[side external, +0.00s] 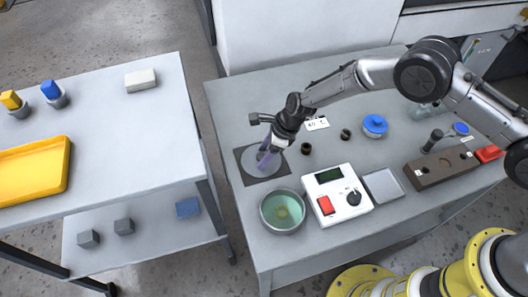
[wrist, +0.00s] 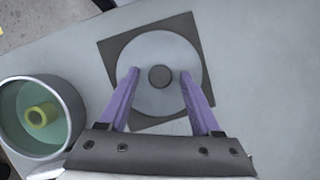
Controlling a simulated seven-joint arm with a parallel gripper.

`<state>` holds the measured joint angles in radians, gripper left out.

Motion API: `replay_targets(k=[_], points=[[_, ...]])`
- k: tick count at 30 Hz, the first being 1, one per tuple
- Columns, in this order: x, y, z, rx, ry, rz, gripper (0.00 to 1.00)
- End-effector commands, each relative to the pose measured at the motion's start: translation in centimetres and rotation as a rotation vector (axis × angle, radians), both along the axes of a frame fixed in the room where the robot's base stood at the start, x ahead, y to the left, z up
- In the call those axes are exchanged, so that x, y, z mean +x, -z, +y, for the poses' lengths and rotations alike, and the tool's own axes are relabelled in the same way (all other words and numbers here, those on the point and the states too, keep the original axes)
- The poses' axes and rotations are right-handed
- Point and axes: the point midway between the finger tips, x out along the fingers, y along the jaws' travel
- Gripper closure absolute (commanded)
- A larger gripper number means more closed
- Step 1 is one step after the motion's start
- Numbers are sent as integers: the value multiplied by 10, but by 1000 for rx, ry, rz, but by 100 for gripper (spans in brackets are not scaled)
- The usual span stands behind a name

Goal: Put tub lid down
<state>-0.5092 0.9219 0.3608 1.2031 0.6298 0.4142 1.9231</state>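The tub lid (wrist: 163,45) is a round light-grey disc with a dark round knob (wrist: 160,77) in its middle. It lies flat on a dark square mat (wrist: 124,42), and it also shows in the side view (side external: 247,166). My gripper (wrist: 159,73) has purple fingers that stand apart, one on each side of the knob, with visible gaps between them and it. In the side view my gripper (side external: 265,158) is low over the lid and partly covers it. The open tub (side external: 283,231) holds a yellow-green ring (wrist: 41,115).
Right of the tub stand a white control box (side external: 342,204) with a red switch and a grey square plate (side external: 383,186). Two small dark cylinders, a blue-lidded pot (side external: 375,124) and a brown block (side external: 440,168) stand further off. A separate table (side external: 130,130) is at left.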

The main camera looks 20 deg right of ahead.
Motion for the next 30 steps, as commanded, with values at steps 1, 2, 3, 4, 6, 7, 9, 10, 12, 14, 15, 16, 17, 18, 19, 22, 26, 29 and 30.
replay_targets(k=[1,2,3,4,6,7,9,10,12,14,15,16,17,18,19,22,26,29,30], points=[[0,0,0,0,0,0,35],[0,0,0,0,0,0,35],[0,0,0,0,0,0,35],[0,0,0,0,0,0,35],[0,-2,0,0,0,0,35],[0,-3,0,0,0,0,35],[0,-9,-2,1,0,0,35],[-1,-13,-3,1,0,-1,35],[-2,-24,-7,1,2,-2,35],[-4,-35,-12,2,2,-3,35],[-5,-43,-14,2,1,-4,35],[-6,-49,-17,2,1,-4,35],[-7,-55,-19,1,0,-3,35],[-8,-63,-22,2,0,-3,35],[-9,-68,-24,1,1,-2,35],[-12,-86,-31,1,2,-2,35],[-15,-102,-38,1,0,-1,35],[-17,-110,-41,0,0,0,35],[-17,-112,-42,0,0,0,35]])
